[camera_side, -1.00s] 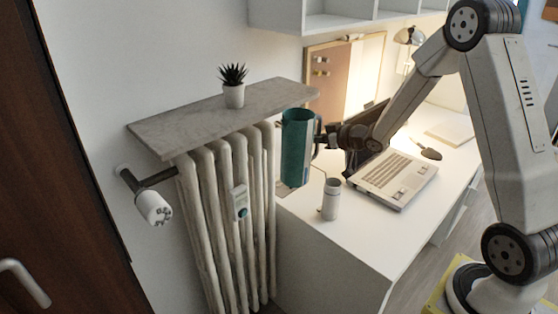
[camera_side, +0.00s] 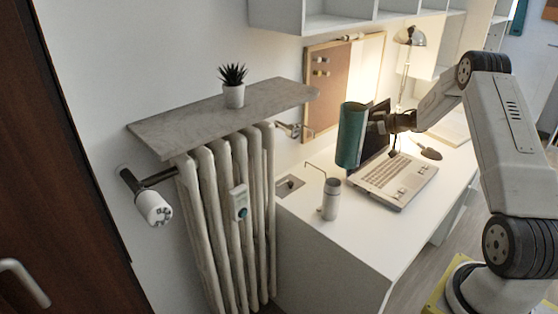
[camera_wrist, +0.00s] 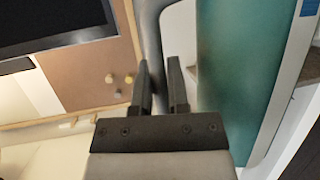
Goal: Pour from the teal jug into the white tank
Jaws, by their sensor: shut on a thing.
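The teal jug (camera_side: 352,136) hangs above the desk, in front of the laptop's dark screen, and looks nearly upright. My gripper (camera_side: 390,122) is on its right side. In the wrist view, my gripper (camera_wrist: 160,85) is shut on the jug's grey handle (camera_wrist: 151,30), and the teal wall (camera_wrist: 235,75) fills the right. The jug's inside is hidden.
The open laptop (camera_side: 392,180) lies under and right of the jug. A lamp (camera_side: 410,38) and a corkboard (camera_side: 325,85) stand behind. A radiator (camera_side: 225,210) with a shelf (camera_side: 200,120) and plant (camera_side: 233,95) is at left. The desk (camera_side: 370,238) is clear in front.

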